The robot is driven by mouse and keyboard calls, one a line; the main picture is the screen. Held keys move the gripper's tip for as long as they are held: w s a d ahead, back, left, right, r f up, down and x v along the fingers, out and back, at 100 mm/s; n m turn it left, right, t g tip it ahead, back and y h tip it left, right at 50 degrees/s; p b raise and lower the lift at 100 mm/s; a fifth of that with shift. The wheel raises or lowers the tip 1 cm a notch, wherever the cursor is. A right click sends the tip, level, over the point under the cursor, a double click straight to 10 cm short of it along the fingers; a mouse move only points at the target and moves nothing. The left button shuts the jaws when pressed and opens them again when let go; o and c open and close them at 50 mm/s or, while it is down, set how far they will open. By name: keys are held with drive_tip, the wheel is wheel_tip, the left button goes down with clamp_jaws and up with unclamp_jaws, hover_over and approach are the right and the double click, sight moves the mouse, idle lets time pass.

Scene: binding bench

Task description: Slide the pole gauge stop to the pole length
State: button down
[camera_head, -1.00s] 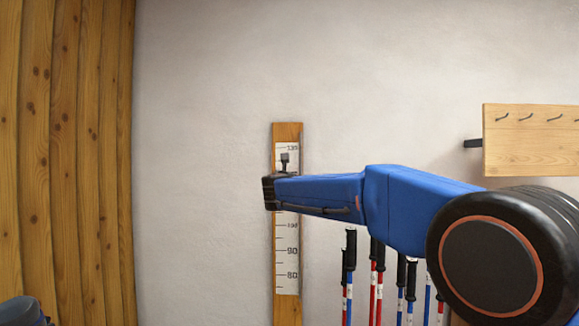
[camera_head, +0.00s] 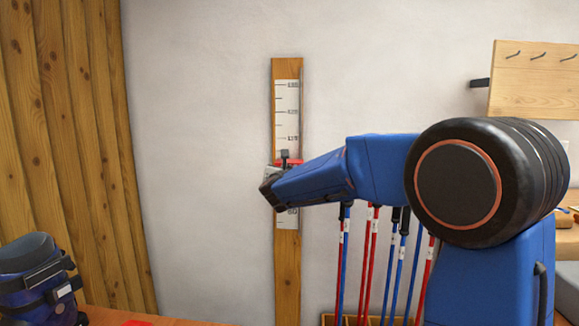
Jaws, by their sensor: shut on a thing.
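The pole gauge (camera_head: 286,245) is a tall wooden board on the wall with a white numbered scale (camera_head: 287,96). The red stop (camera_head: 296,162) shows as a thin strip across the scale, a little below the 110 mark, around 100. My gripper (camera_head: 268,184) is in front of the board at the stop and shut on it. A small dark block (camera_head: 285,154) stands up just above. Several red and blue poles (camera_head: 372,250) with black grips stand upright right of the gauge, partly behind my arm.
A wooden rack (camera_head: 341,320) holds the poles at the bottom. A hook board (camera_head: 535,80) hangs at upper right. A blue boot (camera_head: 35,275) stands on the bench (camera_head: 110,314) at lower left, near a red item (camera_head: 137,323). The wall left of the gauge is clear.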

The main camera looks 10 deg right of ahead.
drive_tip(key=c, duration=1.6)
unclamp_jaws()
drive_tip(key=shift+c, duration=0.2)
drive_tip(key=v, duration=1.7)
drive_tip(key=shift+s, duration=0.15)
